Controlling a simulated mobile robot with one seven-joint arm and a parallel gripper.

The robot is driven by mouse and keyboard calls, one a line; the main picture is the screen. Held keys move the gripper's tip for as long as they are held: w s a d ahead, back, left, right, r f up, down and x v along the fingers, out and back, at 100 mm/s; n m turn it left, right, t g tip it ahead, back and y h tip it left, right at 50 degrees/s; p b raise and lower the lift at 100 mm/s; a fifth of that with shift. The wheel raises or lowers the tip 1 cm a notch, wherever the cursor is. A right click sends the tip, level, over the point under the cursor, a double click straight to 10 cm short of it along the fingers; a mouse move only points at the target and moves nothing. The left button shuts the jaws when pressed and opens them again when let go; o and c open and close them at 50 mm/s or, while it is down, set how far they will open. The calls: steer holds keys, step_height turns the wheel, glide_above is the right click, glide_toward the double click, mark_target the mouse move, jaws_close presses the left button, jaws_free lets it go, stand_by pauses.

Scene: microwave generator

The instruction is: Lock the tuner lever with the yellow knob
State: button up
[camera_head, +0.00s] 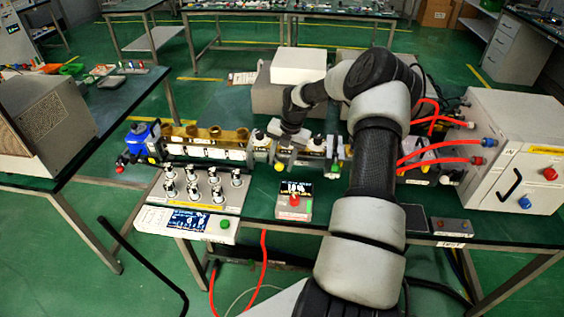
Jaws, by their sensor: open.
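The generator assembly (205,143) runs along the table's middle, with brass-coloured parts on top and white labelled blocks. My gripper (282,158) points down at its middle section, between a white-and-black fitting on the left and one on the right. A small yellow piece (278,167) shows just below the fingertips; it may be the yellow knob. I cannot tell whether the fingers touch it. The tuner lever cannot be made out clearly; my gripper and wrist cover part of that section. My gripper is open.
A control panel (187,222) with several knobs and a screen stands at the front left. A box with a red button (295,201) is in front of my gripper. A white cabinet (510,150) with red hoses stands right. Grey boxes (299,66) are behind.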

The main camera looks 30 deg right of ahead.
step_height(320, 180, up, 16)
steer(key=s+d, duration=0.2)
steer(key=shift+s+d+r, duration=0.15)
steer(key=shift+s+r, duration=0.05)
steer(key=shift+s, duration=0.05)
